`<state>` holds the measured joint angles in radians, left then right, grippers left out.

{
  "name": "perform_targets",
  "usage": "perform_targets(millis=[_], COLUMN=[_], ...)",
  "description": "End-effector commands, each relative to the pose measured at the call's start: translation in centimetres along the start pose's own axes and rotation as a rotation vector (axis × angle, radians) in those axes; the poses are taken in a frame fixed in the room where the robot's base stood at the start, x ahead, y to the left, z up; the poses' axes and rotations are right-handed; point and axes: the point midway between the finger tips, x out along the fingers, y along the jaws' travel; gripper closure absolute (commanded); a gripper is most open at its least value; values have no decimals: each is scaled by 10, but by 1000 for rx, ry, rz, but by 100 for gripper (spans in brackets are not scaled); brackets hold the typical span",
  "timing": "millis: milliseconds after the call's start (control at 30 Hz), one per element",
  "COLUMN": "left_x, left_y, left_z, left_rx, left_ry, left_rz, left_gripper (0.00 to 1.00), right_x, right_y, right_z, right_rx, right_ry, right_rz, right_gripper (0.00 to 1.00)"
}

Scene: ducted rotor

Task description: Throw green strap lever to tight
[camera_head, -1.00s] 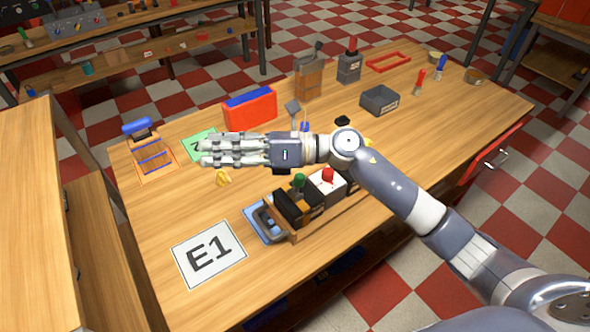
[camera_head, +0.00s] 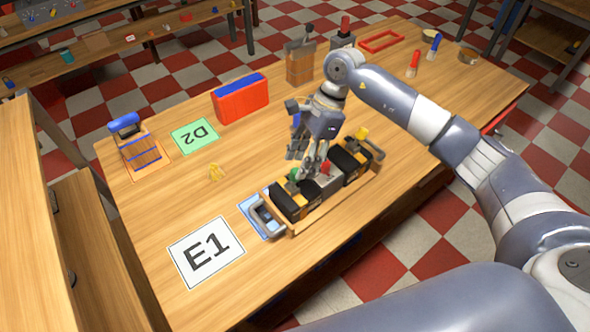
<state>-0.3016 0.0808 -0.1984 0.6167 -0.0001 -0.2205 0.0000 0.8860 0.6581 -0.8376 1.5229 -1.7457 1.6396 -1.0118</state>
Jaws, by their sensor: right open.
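The green lever knob (camera_head: 293,174) shows beside my right fingers, on the wooden carrier (camera_head: 325,205) with dark blocks at the table's front. My right gripper (camera_head: 306,166) is open and points down over the carrier, between the green knob and the red knob (camera_head: 326,167). Its fingers partly cover the area around the green knob, and I cannot tell whether they touch it. The strap and the lever's lower part are hard to make out. My left gripper is not in view.
A yellow knob (camera_head: 362,133) stands at the carrier's right end, and a grey handle (camera_head: 264,217) at its left. The E1 card (camera_head: 206,252) lies to the left. A red box (camera_head: 241,100) and the D2 card (camera_head: 195,135) lie farther back. The table's left middle is mostly clear.

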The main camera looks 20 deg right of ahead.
Motion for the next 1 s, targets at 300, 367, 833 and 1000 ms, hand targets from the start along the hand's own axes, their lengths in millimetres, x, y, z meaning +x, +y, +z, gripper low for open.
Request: perform_targets(millis=[300,367,833,1000], left_x=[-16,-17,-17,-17], left_y=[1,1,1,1], left_z=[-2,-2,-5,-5], left_rx=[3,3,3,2], left_ry=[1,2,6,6], left_rz=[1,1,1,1], left_gripper=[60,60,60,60], right_x=[45,48,52,52], right_y=[0,0,0,-1], right_z=[1,1,1,1], right_rx=[1,1,1,1], right_ry=[-3,-3,-2,-2], right_rz=[1,0,-2,-2], right_gripper=[56,56,90,100])
